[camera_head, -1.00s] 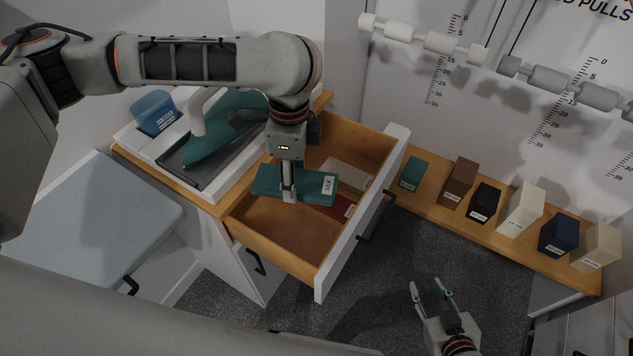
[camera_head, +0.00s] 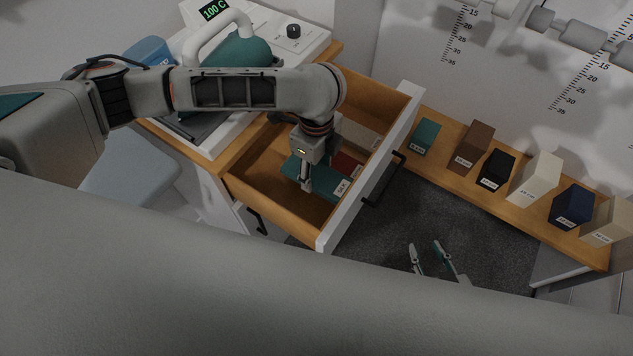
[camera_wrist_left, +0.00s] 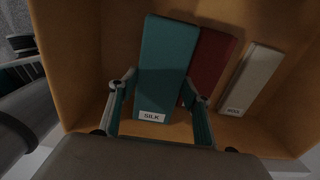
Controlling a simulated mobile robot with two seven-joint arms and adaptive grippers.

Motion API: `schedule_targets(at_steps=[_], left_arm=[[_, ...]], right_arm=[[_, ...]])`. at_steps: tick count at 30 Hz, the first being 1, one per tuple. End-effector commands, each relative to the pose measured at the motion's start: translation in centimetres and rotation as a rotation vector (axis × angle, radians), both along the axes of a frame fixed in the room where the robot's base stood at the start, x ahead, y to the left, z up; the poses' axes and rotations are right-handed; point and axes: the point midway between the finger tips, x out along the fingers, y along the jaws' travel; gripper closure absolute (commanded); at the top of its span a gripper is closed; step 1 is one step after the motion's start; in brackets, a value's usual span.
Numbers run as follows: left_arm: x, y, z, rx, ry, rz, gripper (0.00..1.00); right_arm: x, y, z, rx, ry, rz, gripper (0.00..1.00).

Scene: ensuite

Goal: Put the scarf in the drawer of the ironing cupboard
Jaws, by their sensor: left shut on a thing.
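The scarf, a flat teal bundle with a white SILK label (camera_head: 318,180), is inside the open wooden drawer (camera_head: 258,163) near its white front. My left gripper (camera_head: 306,187) reaches down from above and is shut on the scarf. In the left wrist view the scarf (camera_wrist_left: 167,60) lies between the two fingers, beside a red bundle (camera_wrist_left: 212,58). I cannot tell if it touches the drawer floor. My right gripper (camera_head: 424,246) is open and empty above the grey carpet, right of the drawer.
The red bundle and a cream one (camera_head: 358,134) lie in the drawer. A teal iron (camera_head: 238,50) stands on the cupboard top behind my left arm. A low wooden shelf (camera_head: 448,174) with several labelled blocks runs along the right. Carpet between is clear.

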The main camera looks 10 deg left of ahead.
Motion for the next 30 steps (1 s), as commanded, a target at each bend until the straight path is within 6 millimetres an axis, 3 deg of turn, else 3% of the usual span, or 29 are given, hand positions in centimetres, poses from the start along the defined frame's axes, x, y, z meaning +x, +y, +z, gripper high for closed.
schedule_targets(at_steps=[8, 15, 27, 28, 30], left_arm=[[0.0, 0.0, -2.0, 0.000, 0.000, 0.001, 0.75], [0.0, 0.0, -5.4, 0.001, 0.002, 0.001, 0.75], [0.0, 0.0, -5.7, -0.001, -0.001, 0.000, 0.75], [0.0, 0.0, -5.8, -0.001, -0.001, -0.001, 0.47], [0.0, 0.0, -5.8, -0.001, -0.001, -0.001, 0.45]], right_arm=[[-0.1, -0.1, -0.9, -0.002, 0.006, -0.001, 0.67], [-0.3, -0.1, -2.0, -0.002, 0.010, -0.001, 0.67], [-0.1, -0.1, -1.5, 0.000, 0.004, -0.001, 0.67], [-0.1, -0.1, -1.5, 0.000, 0.003, -0.001, 0.67], [-0.1, -0.1, -1.5, 0.000, 0.002, -0.002, 0.67]])
